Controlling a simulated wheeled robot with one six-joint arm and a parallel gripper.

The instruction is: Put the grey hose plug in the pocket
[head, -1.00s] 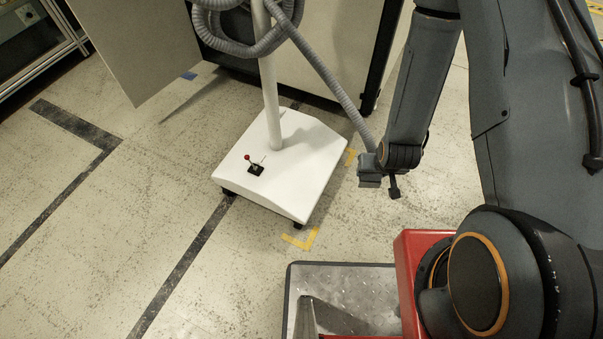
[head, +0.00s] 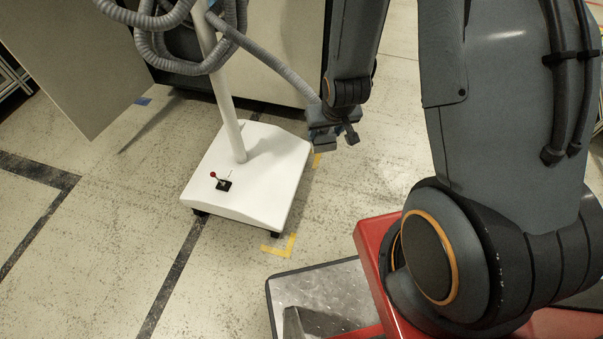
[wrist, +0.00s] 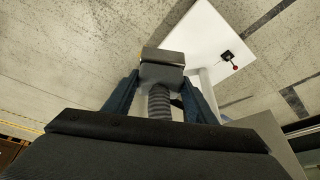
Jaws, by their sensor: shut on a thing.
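A grey corrugated hose (head: 270,60) hangs in loops around a white post and runs down to the right to my gripper (head: 334,132). In the wrist view, the grey block-shaped hose plug (wrist: 162,68) sits between the two fingers of my gripper (wrist: 160,95), with the ribbed hose trailing from it. My gripper is shut on the plug and holds it above the floor, right of the white pump base (head: 245,180). In the head view the plug is mostly hidden by the gripper. I cannot make out the pocket for certain.
The white base carries a post (head: 225,100) and a small red-knobbed lever (head: 222,182). A large cabinet with an open panel (head: 75,65) stands behind. Yellow corner tape (head: 282,248) marks the floor, which is clear at left.

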